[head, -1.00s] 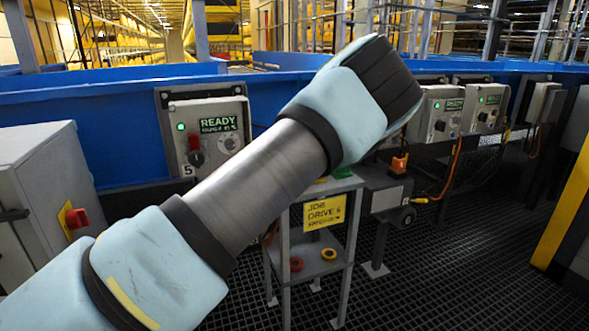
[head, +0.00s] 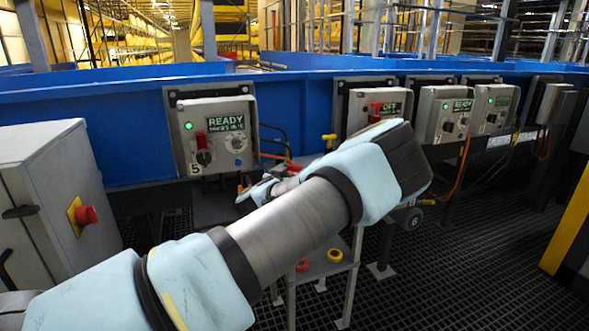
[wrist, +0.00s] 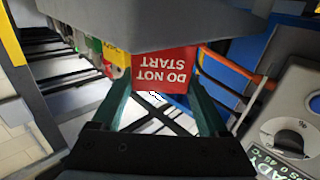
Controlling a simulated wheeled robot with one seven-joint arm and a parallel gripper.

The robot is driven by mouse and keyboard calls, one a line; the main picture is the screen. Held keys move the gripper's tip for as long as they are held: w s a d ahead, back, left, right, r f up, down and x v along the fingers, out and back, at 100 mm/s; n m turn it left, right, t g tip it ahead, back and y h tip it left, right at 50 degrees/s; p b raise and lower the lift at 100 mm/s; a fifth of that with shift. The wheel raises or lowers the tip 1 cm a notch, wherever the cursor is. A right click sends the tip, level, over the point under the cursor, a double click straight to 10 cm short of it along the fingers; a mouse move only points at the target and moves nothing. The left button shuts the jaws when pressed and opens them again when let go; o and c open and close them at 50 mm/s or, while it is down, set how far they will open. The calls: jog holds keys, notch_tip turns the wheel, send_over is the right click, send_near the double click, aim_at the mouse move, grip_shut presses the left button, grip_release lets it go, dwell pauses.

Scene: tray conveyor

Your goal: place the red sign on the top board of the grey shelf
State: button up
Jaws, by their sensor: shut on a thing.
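The red sign (wrist: 166,70) reads "DO NOT START" and appears upside down in the wrist view. My gripper (wrist: 163,92) is shut on it, with a finger on each side. In the head view, my arm hides most of the gripper, and I cannot make out the sign clearly. The grey shelf (head: 318,270) stands on the grating behind my arm. Its lower board and legs show; its top board is hidden behind my arm.
A red ring (head: 302,266) and a yellow ring (head: 334,255) lie on the lower board. Control box 5 (head: 215,135) and a box with a red OFF switch (head: 375,110) are along the blue conveyor wall (head: 120,120). A grey cabinet (head: 60,200) stands at left.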

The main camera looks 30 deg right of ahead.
jog(key=o, duration=1.4)
jog(key=shift+f, duration=0.1)
